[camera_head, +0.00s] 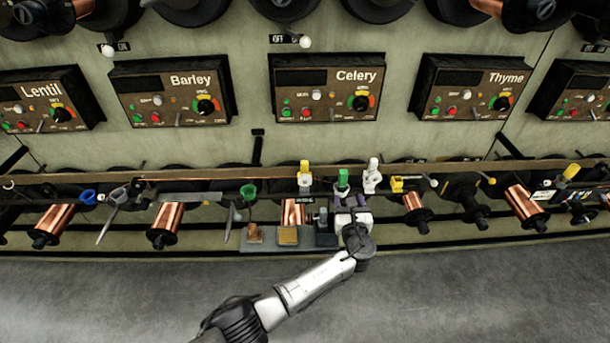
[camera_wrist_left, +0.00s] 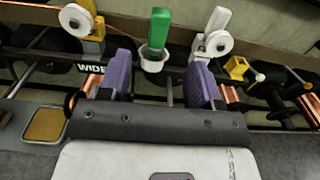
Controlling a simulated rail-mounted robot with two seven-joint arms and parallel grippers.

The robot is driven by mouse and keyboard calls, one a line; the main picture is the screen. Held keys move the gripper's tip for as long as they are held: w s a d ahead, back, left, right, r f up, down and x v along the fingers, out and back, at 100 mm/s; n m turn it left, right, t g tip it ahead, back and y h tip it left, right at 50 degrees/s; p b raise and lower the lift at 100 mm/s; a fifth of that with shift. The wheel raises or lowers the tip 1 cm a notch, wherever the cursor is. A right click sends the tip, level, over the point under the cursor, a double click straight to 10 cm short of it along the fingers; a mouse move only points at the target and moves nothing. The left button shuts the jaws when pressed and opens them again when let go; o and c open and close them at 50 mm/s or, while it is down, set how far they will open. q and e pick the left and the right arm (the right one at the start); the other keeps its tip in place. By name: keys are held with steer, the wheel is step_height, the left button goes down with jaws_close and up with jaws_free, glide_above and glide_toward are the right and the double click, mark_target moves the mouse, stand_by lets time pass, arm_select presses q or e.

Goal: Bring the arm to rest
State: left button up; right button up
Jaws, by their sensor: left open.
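My left arm comes in from the bottom of the head view, and its gripper (camera_head: 350,208) is at the rack's front edge, below the Celery panel. In the left wrist view the two purple fingers of my left gripper (camera_wrist_left: 160,82) stand wide apart with nothing held between them. My right gripper is not in view.
Copper spools (camera_head: 165,222) line the rack. A tray with a yellow pad (camera_head: 288,236) sits left of the gripper. The grey floor (camera_head: 480,295) in front is clear.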

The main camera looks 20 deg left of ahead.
arm_select(q)
steer(key=shift+s+d, duration=0.15)
steer(key=shift+s, duration=0.2)
